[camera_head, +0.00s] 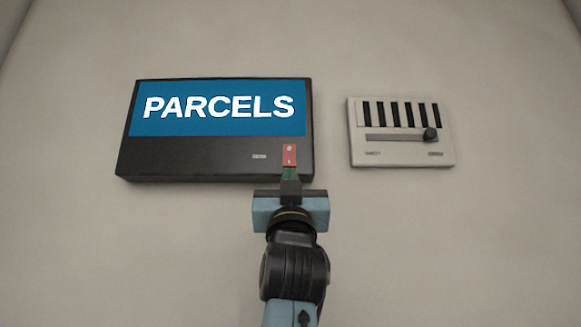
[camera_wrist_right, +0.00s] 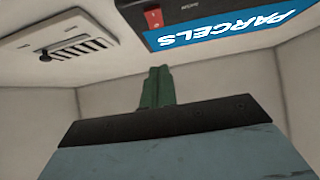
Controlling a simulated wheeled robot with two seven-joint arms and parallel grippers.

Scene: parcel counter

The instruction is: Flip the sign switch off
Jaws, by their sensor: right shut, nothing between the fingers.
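The sign (camera_head: 215,110) is a black box on the wall with a lit blue panel reading PARCELS. Its red rocker switch (camera_head: 289,154) is at the lower right of the box, with small white marks on it. In the right wrist view the switch (camera_wrist_right: 153,17) shows at the top, beside the blue panel. My right gripper (camera_head: 290,174) is shut and empty, its green fingers just below the switch in the head view. In the right wrist view the shut fingers (camera_wrist_right: 156,87) appear apart from the switch. My left gripper is in neither view.
A white wall unit (camera_head: 357,149) with dark vents and a black slider knob (camera_head: 430,134) hangs right of the sign. It shows at the left in the right wrist view (camera_wrist_right: 100,60). The wall around both is bare.

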